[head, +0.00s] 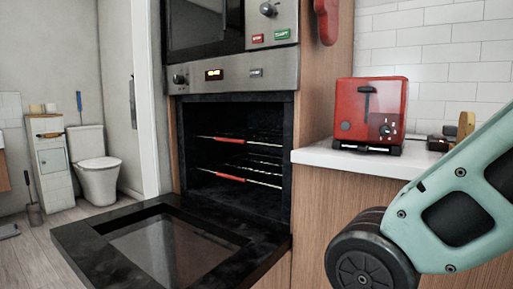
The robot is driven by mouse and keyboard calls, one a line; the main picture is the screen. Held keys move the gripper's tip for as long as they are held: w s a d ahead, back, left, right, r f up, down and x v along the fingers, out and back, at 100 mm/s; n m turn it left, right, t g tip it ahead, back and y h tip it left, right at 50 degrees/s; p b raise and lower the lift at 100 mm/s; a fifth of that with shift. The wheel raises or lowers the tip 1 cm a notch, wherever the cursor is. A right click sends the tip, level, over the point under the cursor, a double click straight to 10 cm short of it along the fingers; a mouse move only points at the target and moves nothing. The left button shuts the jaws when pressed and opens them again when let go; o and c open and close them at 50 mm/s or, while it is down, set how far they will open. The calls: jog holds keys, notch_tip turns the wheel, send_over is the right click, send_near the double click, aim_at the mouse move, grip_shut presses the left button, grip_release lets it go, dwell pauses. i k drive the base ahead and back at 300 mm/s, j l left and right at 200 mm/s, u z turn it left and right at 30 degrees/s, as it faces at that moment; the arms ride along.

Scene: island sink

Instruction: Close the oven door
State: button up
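The oven (238,158) is built into a tall wooden cabinet in the middle of the head view. Its door (221,268) is folded down, roughly level, and reaches out toward the lower left. The door has a dark frame with a glass pane (160,248). The dark cavity behind it is open and shows wire racks (262,165) with red front strips. My arm shows at the right, in front of the counter and to the right of the open door. My gripper is outside the view.
A red toaster (364,110) stands on the white counter (330,156) right of the oven. A microwave-like unit (205,25) sits above the oven. A red mitt-like thing (327,20) hangs on the cabinet side. A toilet (97,175) and open floor (40,250) lie at the left.

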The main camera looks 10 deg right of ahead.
aim_at(170, 239)
jog(key=j+u, duration=0.25)
jog(key=u, duration=0.25)
jog(key=i+j+u, duration=0.15)
jog(key=u, duration=0.3)
jog(key=i+j+u, duration=0.15)
jog(key=j+u, duration=0.15)
jog(key=u, duration=0.2)
